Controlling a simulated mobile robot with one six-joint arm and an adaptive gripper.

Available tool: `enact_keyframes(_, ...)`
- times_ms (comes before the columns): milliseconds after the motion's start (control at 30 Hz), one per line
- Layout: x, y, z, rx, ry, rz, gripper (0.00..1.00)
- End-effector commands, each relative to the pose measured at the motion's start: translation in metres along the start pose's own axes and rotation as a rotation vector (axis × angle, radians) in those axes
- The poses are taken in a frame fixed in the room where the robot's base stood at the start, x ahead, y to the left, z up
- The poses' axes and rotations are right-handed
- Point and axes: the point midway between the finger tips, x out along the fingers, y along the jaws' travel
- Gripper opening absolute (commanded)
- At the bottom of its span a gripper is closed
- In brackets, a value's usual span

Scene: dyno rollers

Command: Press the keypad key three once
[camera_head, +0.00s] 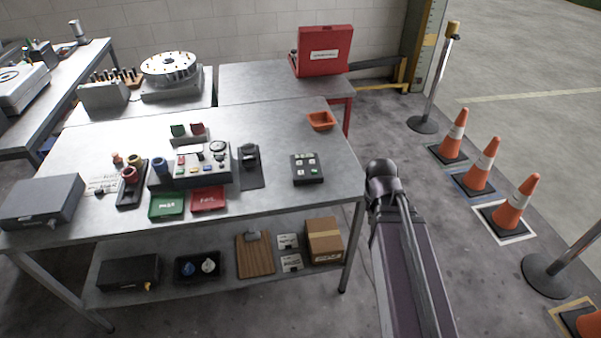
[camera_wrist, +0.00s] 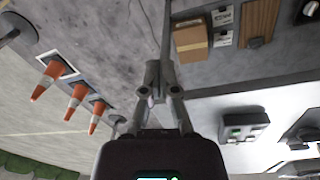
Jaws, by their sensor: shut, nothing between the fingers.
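A small dark box with several white and green keys, which looks like the keypad (camera_head: 306,168), lies near the right end of the workbench. The key labels are too small to read, so I cannot tell which key is three. The same box shows at the right of the wrist view (camera_wrist: 243,125). My gripper (camera_wrist: 152,92) is shut and empty in the wrist view. It appears over the floor beside the bench, apart from the keypad. In the head view my arm stands right of the bench and the fingertips cannot be made out.
An orange tray (camera_head: 321,121) lies behind the keypad, and a black stand (camera_head: 250,167) is left of it. A control panel (camera_head: 195,165), green tray (camera_head: 167,205) and red tray (camera_head: 208,198) are farther left. Cones (camera_head: 516,203) stand at right. Bare benchtop surrounds the keypad.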

Motion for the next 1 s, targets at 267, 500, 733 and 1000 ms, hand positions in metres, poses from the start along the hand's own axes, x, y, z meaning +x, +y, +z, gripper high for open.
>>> enact_keyframes(267,-0.01,-0.04,-0.081,-0.038,0.131,0.163,0.0)
enact_keyframes(500,-0.031,-0.103,-0.157,-0.093,0.313,0.309,0.0)
enact_keyframes(733,-0.055,-0.173,-0.211,-0.152,0.487,0.4,0.0)
enact_keyframes(1000,-0.071,-0.215,-0.233,-0.189,0.588,0.438,0.0)
